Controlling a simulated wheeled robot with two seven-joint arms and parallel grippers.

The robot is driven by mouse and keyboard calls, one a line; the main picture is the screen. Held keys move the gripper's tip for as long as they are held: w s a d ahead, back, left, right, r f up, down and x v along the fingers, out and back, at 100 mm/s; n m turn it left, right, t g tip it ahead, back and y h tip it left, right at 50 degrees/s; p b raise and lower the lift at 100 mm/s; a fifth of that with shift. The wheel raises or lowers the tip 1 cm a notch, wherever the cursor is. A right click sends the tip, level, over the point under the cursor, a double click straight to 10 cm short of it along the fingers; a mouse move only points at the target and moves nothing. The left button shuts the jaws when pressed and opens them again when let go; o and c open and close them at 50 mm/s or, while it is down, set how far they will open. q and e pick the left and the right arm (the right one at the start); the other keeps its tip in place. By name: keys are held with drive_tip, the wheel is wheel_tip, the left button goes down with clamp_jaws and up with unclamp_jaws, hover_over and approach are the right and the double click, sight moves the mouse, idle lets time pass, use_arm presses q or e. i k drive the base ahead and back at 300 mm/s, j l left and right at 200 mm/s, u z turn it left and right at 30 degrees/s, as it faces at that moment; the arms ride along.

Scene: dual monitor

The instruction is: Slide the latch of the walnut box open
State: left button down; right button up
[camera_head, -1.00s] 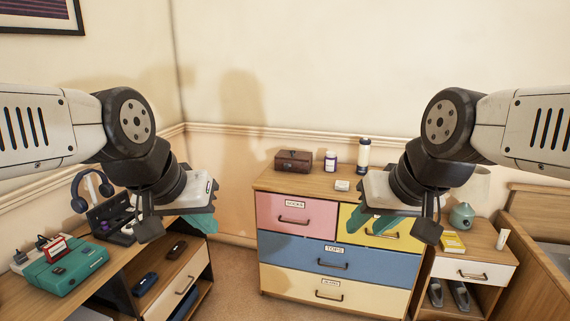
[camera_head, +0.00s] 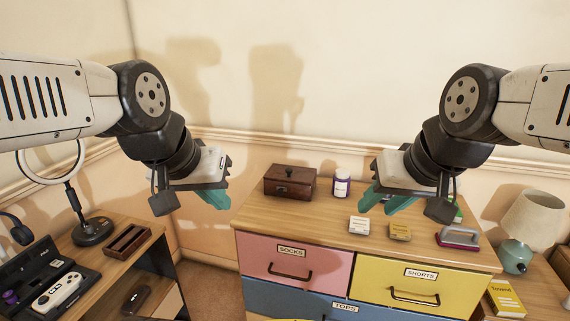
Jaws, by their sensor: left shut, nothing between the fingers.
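The walnut box (camera_head: 291,184) is a small dark brown box with a round knob on its lid. It stands upright with its lid down at the back left of the dresser top. A small detail shows on its front face, but it is too small to tell how the latch sits. My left gripper (camera_head: 216,199) is shut and empty, in the air to the left of the box. My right gripper (camera_head: 382,207) is in the air to the right of the box. Its teal fingers show apart, with nothing seen between them.
The dresser top (camera_head: 275,214) also holds a purple-and-white jar (camera_head: 341,185), a white block (camera_head: 359,225), a yellow block (camera_head: 400,232) and a purple-handled iron (camera_head: 460,237). A lamp (camera_head: 533,218) stands at right. A desk with a game controller (camera_head: 60,290) is at left. The dresser's front left is clear.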

sight(280, 191)
drive_tip(key=i, duration=0.85)
